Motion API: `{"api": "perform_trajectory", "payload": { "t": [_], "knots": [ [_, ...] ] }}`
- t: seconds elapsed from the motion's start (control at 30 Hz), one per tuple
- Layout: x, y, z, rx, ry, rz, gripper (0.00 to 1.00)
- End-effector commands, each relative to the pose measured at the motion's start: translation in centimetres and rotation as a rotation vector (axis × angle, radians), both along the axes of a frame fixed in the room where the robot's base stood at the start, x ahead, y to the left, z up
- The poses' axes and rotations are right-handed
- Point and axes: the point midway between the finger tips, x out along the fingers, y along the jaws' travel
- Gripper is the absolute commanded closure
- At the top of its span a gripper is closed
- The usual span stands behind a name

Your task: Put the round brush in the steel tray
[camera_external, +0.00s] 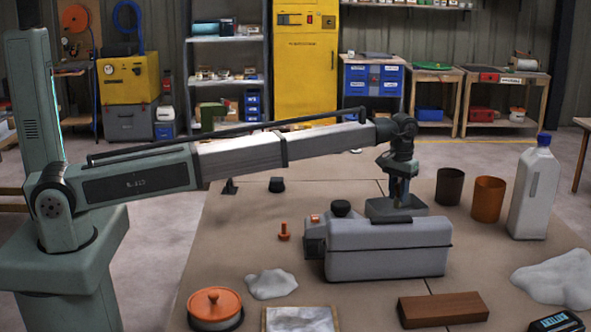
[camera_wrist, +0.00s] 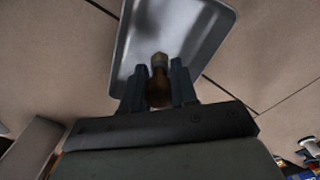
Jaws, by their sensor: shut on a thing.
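The brush points away from the wrist camera, over the inside of the steel tray (camera_wrist: 210,45). In the external view my gripper (camera_external: 400,190) is low over the tray (camera_external: 378,207), which stands behind the grey case. The case hides the near part of the tray. I cannot tell whether the brush touches the tray floor.
The grey case (camera_external: 388,252) stands close in front of the tray. A dark cup (camera_external: 449,187), an orange cup (camera_external: 488,200) and a white bottle (camera_external: 535,190) stand to the right. A wooden block (camera_external: 442,309) and an orange-lidded pot (camera_external: 215,308) lie nearer. The table left of the tray is fairly clear.

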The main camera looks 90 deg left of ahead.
Motion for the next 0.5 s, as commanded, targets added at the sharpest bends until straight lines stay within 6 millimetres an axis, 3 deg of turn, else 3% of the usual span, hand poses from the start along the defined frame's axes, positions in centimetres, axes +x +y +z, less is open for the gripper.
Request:
{"api": "perform_trajectory", "payload": {
  "t": [0.23,0.5],
  "knots": [
    [0.0,0.0,-2.9,-0.001,0.001,0.0,1.0],
    [0.0,0.0,-3.1,0.0,0.0,0.0,1.0]
  ]
}}
